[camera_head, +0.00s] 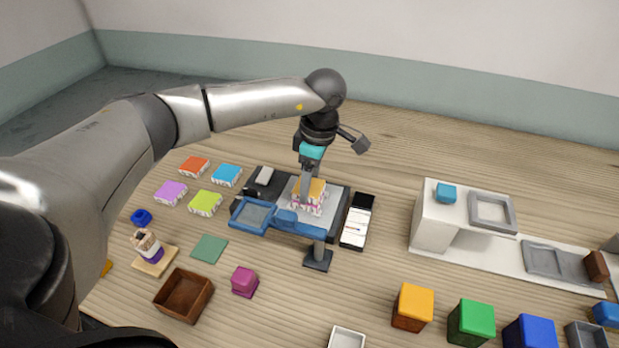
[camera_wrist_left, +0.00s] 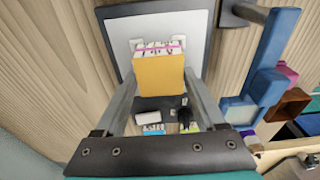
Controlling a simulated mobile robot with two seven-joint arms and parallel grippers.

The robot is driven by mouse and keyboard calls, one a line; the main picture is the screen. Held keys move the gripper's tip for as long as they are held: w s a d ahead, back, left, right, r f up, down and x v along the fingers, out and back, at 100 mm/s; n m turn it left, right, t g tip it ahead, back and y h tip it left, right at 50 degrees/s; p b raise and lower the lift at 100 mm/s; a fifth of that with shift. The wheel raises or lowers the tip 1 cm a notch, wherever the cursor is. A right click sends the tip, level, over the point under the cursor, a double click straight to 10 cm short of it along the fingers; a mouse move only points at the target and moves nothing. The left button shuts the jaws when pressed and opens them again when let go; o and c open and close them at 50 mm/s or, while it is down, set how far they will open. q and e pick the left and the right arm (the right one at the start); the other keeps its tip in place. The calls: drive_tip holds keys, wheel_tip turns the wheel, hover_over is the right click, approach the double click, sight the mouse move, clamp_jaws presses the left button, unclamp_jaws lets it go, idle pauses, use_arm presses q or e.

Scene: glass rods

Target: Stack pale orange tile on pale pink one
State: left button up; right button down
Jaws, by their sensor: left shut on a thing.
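The pale orange tile (camera_head: 318,186) is between the fingers of my left gripper (camera_head: 309,190), above a grey plate (camera_head: 338,203). In the left wrist view the orange top of the tile (camera_wrist_left: 159,77) faces the camera, with a white patterned side. A thin pink band (camera_wrist_left: 160,46) shows along that side, and pink also shows low under the orange in the head view; this may be the pale pink tile, mostly hidden. I cannot tell whether the orange tile touches it. My left gripper is shut on the orange tile. My right gripper is out of view.
A blue frame on a stand (camera_head: 253,215) is close in front of the plate. Red-orange (camera_head: 194,166), blue (camera_head: 227,175), purple (camera_head: 171,192) and green (camera_head: 205,203) tiles lie to the left. An open black-and-white box (camera_head: 357,221) stands close at right. Bare table lies behind.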

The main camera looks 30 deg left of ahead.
use_arm(q)
drive_tip(key=shift+f, duration=0.2)
drive_tip(key=o, duration=1.5)
drive_tip(key=r, duration=0.5)
drive_tip(key=d+r+p, duration=0.1)
drive_tip(key=r, duration=0.9)
drive_tip(key=shift+w+d+r+p, duration=0.1)
drive_tip(key=shift+w+d+p, duration=0.1)
drive_tip(key=shift+d+p, duration=0.15)
